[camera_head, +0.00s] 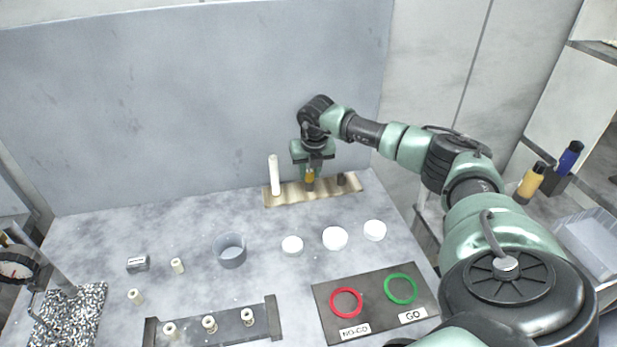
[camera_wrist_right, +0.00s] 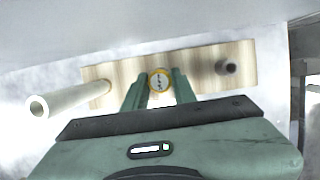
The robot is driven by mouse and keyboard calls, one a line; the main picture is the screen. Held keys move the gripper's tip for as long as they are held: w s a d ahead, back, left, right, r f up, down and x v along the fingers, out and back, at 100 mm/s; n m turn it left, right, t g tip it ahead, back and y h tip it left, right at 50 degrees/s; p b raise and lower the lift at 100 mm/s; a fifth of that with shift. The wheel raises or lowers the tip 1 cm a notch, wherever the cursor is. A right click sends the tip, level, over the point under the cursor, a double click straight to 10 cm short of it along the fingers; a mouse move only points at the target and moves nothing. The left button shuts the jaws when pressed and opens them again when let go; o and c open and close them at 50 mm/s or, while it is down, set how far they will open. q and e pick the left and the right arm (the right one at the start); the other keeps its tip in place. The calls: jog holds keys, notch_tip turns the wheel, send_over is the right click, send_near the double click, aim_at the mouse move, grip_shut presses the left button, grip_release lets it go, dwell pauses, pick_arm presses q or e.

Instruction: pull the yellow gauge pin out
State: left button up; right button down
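The yellow gauge pin (camera_head: 310,176) stands upright in a wooden strip (camera_head: 290,194) at the back of the table. My left gripper is not in view.
A tall white pin (camera_head: 274,175) stands left of the gripper and a short dark pin (camera_head: 341,179) right of it, both on the strip. A grey wall (camera_head: 200,90) rises close behind.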

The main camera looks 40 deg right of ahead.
aim_at(310, 172)
jog(key=shift+r, duration=0.15)
jog(key=shift+r+p, duration=2.1)
jog(key=shift+r, duration=1)
